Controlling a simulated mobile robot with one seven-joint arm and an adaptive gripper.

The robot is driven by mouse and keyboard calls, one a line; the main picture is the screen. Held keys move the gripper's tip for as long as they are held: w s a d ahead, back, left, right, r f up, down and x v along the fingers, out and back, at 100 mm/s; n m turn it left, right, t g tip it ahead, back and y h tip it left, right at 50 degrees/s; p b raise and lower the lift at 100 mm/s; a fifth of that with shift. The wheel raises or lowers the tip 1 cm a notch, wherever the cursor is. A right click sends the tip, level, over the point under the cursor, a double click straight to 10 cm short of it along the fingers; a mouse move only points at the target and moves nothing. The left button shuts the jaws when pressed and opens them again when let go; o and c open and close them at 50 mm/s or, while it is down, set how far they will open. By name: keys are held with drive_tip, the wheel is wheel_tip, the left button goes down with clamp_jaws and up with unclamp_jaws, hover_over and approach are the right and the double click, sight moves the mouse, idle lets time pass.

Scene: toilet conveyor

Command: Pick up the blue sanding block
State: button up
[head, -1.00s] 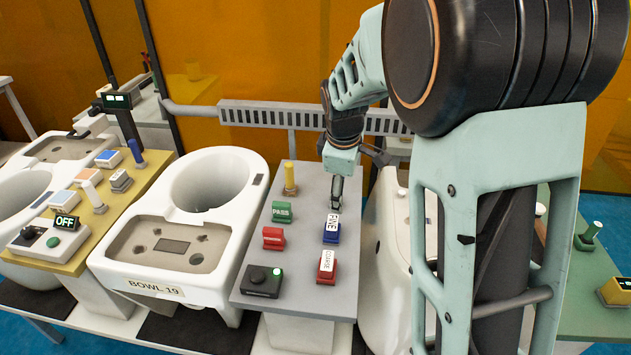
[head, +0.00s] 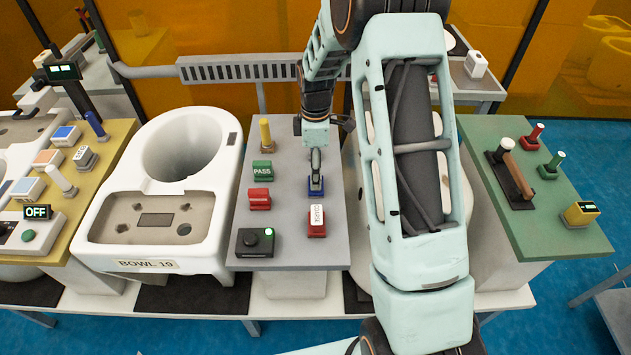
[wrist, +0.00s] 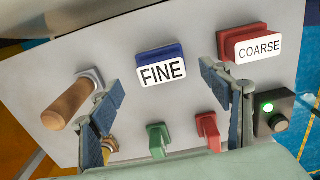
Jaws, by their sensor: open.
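The blue sanding block (head: 316,191) is on the grey panel, towards its right side, in the head view. In the wrist view the blue block (wrist: 160,51) bears a white FINE label and lies just beyond the fingertips, between their lines. My gripper (head: 316,158) is over the block, pointing down, and partly covers it in the head view. In the wrist view my gripper (wrist: 162,80) is open, with one finger on each side and nothing between them. I cannot tell the exact height gap to the block.
A red COARSE block (head: 317,221) is close to the blue one. Green (head: 262,170) and red (head: 260,199) blocks stand to the left. A knob box (head: 257,243) is at the panel's near edge. A wooden handle (wrist: 70,103) stands near one finger. A white bowl (head: 157,240) is left.

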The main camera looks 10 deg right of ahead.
drive_tip(key=shift+s+f+p, duration=0.15)
drive_tip(key=shift+f+p, duration=0.5)
drive_tip(key=shift+f, duration=2)
drive_tip(key=shift+c, duration=0.6)
drive_tip(key=c, duration=1.2)
drive_tip(key=shift+r, duration=0.1)
